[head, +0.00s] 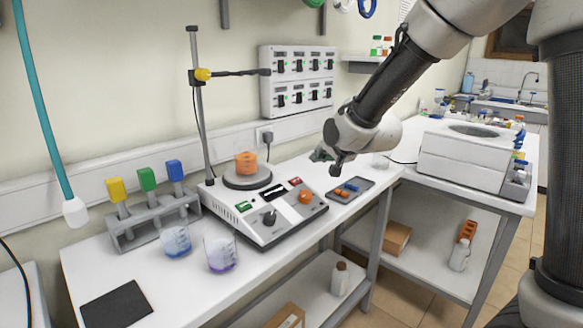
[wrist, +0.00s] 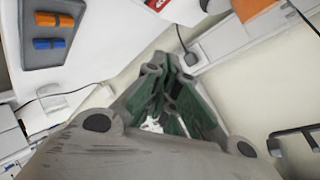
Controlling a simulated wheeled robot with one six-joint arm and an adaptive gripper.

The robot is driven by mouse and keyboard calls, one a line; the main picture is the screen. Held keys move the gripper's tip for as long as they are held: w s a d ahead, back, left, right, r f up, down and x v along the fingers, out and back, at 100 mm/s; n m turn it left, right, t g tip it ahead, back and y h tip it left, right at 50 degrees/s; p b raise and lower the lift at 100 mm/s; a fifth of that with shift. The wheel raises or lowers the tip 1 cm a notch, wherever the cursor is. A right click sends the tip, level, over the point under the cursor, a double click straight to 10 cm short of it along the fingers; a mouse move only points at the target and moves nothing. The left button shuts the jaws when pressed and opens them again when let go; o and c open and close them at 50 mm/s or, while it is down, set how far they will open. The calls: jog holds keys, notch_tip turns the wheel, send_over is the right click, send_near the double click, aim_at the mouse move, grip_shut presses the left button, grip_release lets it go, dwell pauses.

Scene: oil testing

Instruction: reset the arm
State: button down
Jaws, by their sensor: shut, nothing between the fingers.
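My arm reaches in from the upper right of the head view, over the right end of the white bench (head: 88,258). My gripper (head: 320,154) points toward the wall at the back of the bench, and is mostly hidden behind my wrist there. In the wrist view my gripper (wrist: 170,58) shows with its green-lined fingers together and nothing between them. It appears to be above the bench, apart from the things on it.
A stirrer hotplate (head: 270,221) holds an orange beaker (head: 246,163). Two beakers (head: 176,242) (head: 220,252) and a rack (head: 152,222) stand left. A tray (head: 340,196) with small blue and orange pieces lies below my wrist. A white machine (head: 462,160) stands right.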

jog(key=s+d+r+n+g+h, duration=0.1)
jog(key=s+d+r+g+h, duration=0.1)
jog(key=s+d, duration=0.65)
jog(key=s+d+r+n+g+h, duration=0.1)
jog(key=s+d+r+n, duration=0.15)
jog(key=s+d, duration=0.65)
jog(key=s+d+g+h, duration=0.1)
jog(key=s+d, duration=0.3)
jog(key=s, duration=0.4)
jog(key=s+d+n+g+h, duration=0.1)
jog(key=s+d+g, duration=0.1)
jog(key=s+d, duration=0.3)
jog(key=s+f, duration=0.1)
jog(key=s, duration=0.3)
jog(key=shift+s+d+g, duration=0.25)
jog(key=shift+g, duration=0.15)
jog(key=shift+n, duration=0.25)
